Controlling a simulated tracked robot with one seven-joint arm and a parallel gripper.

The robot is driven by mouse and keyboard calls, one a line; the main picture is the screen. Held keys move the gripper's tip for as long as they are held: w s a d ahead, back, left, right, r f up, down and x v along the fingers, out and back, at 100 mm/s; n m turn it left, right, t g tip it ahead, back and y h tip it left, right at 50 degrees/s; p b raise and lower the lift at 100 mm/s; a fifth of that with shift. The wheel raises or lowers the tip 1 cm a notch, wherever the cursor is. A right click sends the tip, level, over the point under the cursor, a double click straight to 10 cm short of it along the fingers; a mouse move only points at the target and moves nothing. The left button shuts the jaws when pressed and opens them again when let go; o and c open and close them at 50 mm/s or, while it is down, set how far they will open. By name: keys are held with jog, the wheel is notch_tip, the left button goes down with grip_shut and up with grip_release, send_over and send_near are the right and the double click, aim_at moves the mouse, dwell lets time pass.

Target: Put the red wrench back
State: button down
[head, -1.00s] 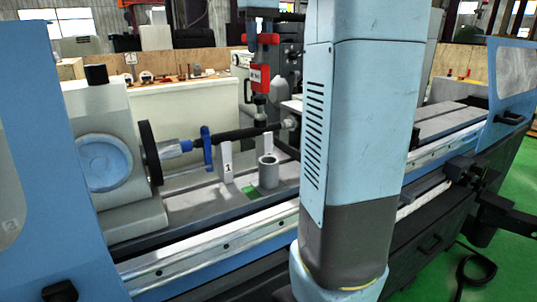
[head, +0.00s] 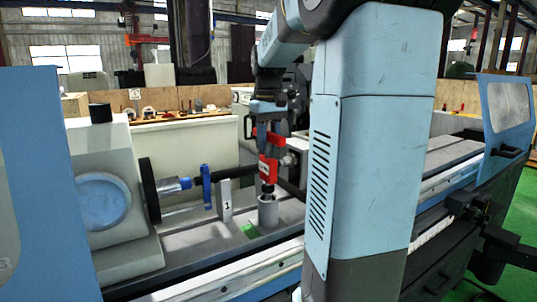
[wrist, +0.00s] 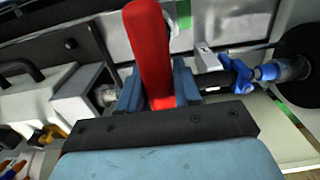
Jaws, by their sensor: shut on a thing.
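The red wrench (head: 268,169) hangs upright below my gripper (head: 265,138) in the head view. My gripper is shut on it. In the wrist view the red handle (wrist: 148,45) stands between the blue-grey fingers of my gripper (wrist: 158,88). The holder is not clearly visible in the wrist view.
A grey block marked 1 (head: 226,200) stands just left of the holder. A dark horizontal workpiece with a blue clamp (head: 206,187) runs behind, out from the chuck (head: 149,190). A green patch (head: 250,231) lies beside the holder. Blue guards flank the machine.

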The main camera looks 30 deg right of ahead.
aim_at(268, 157)
jog(key=shift+f, duration=2.15)
jog(key=c, duration=0.8)
grip_release()
